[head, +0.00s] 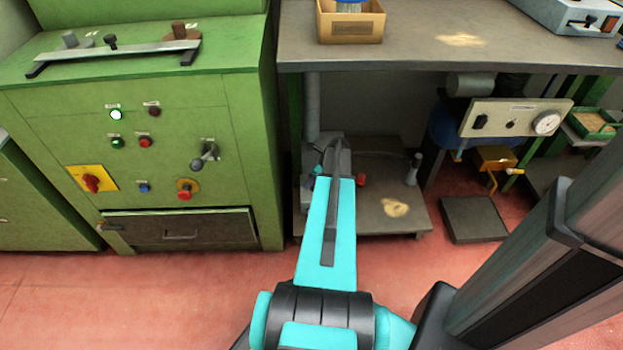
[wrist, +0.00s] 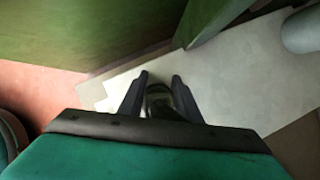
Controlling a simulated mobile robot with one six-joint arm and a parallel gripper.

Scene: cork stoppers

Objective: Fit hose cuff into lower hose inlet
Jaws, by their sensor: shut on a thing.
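In the wrist view, my gripper (wrist: 160,78) is shut on a dark, rounded thing, taken to be the hose cuff (wrist: 160,99). It sits between the two dark fingers, and only its near end shows. In the head view, my arm reaches under the grey bench over a low shelf. The arm hides most of the gripper and what it holds. A grey vertical pipe (head: 311,105) stands behind and left of the arm. A grey cylinder (wrist: 302,29) is at the upper right of the wrist view. I cannot make out the lower hose inlet for certain.
The green cabinet (head: 235,150) stands close on the left of my arm. The bench top (head: 420,50) is above it. On the low shelf (head: 360,220) are a small grey nozzle-like thing (head: 412,168) and a red part (head: 361,180). A gauge panel (head: 515,118) is at the right.

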